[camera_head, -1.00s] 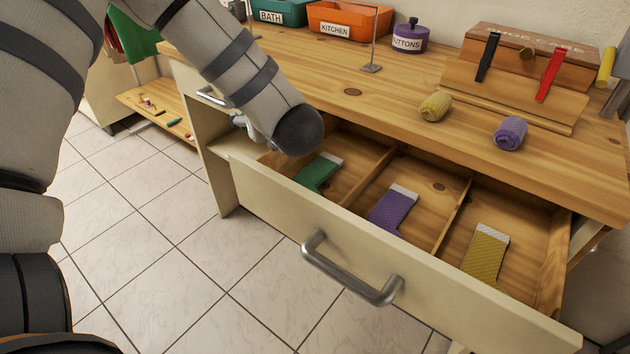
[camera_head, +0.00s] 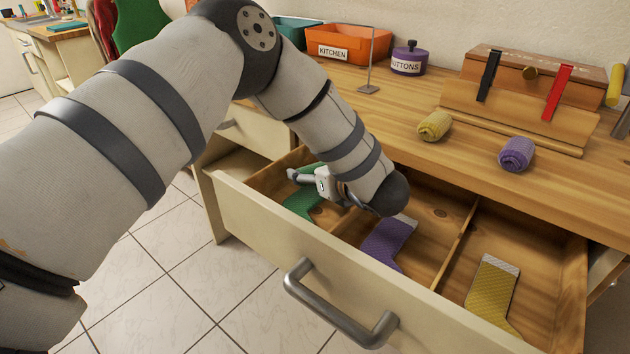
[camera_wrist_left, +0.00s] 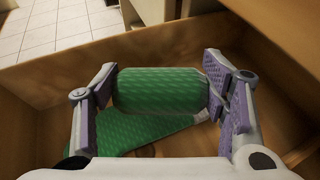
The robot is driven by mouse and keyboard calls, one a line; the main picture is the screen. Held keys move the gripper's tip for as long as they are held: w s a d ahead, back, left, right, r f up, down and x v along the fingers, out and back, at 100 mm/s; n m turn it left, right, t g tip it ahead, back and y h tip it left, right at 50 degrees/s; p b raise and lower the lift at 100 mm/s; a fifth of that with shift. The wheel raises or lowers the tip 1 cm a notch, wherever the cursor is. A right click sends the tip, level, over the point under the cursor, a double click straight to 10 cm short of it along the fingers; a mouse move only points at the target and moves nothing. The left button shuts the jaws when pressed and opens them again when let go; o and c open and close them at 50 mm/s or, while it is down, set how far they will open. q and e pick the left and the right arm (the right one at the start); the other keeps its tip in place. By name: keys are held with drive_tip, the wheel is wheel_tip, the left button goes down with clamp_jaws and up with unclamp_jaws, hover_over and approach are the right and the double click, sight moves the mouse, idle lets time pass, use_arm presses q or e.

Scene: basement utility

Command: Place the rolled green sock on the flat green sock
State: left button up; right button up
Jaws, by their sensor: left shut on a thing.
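My left gripper (camera_wrist_left: 162,95) is shut on the rolled green sock (camera_wrist_left: 160,90), with one finger pad at each end of the roll. The flat green sock (camera_wrist_left: 150,135) lies below it on the drawer floor and is partly hidden by the roll. I cannot tell whether the roll touches it. In the head view my left gripper (camera_head: 308,182) is inside the left compartment of the open drawer, over the flat green sock (camera_head: 300,207). The rolled sock is hard to make out there, beside the fingers. My right gripper is not in view.
The drawer (camera_head: 262,222) has dividers; a flat purple sock (camera_head: 388,243) lies in the middle compartment and a flat yellow sock (camera_head: 492,290) in the right one. Rolled yellow (camera_head: 434,126) and purple (camera_head: 516,154) socks sit on the tabletop. A wire stand (camera_head: 369,88) rises behind my arm.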

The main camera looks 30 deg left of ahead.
use_arm(q)
drive_tip(key=shift+f, duration=1.45)
drive_tip(key=o, duration=0.9)
drive_tip(key=shift+a, duration=0.1)
drive_tip(key=shift+o, duration=0.2)
drive_tip(key=shift+r, duration=0.25)
drive_tip(key=v, duration=1.2)
drive_tip(key=shift+p, duration=0.35)
